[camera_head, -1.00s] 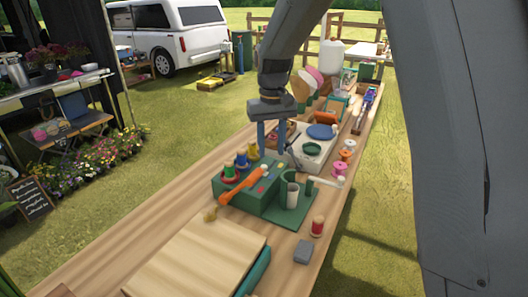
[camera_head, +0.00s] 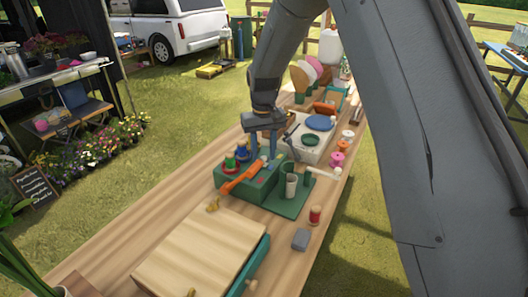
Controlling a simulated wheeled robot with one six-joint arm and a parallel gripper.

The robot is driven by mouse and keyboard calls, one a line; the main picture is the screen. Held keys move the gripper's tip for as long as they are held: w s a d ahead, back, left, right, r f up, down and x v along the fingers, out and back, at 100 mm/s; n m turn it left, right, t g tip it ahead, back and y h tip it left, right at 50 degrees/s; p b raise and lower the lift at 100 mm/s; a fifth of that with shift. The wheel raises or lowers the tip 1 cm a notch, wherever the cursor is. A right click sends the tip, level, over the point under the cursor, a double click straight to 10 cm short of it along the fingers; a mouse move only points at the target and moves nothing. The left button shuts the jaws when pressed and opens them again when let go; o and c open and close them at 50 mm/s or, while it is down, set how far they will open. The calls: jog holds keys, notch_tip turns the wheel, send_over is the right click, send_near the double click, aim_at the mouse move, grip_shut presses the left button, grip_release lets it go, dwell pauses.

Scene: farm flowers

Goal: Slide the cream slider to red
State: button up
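A green box (camera_head: 257,193) stands on the wooden table, with an orange lever (camera_head: 242,178) on its front and small coloured marks on top. Red, green and blue spools (camera_head: 236,158) stand on its left part. A cream handle (camera_head: 324,174) sticks out at its right; I cannot make out for sure which part is the cream slider. My gripper (camera_head: 263,153) points down at the back edge of the box, its two blue fingers apart. Nothing shows clearly between them, and I cannot tell whether they touch the box. The fingers hide part of the box's back edge.
A red spool (camera_head: 315,215) and a grey block (camera_head: 301,239) lie in front. A white tray (camera_head: 309,138) with a blue disc stands behind.

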grip_shut()
jog(key=s+a, duration=0.1)
jog(key=s+a+p, duration=0.1)
jog(key=s, duration=0.1)
jog(key=s+a, duration=0.1)
jog(key=s, duration=0.1)
jog(key=shift+s+a+r+p, duration=0.15)
jog(key=shift+s+a+p, duration=0.1)
jog(key=shift+a+p, duration=0.1)
jog(key=shift+s+a, duration=0.2)
jog(key=shift+s, duration=0.1)
grip_release()
jog(key=shift+s+a, duration=0.1)
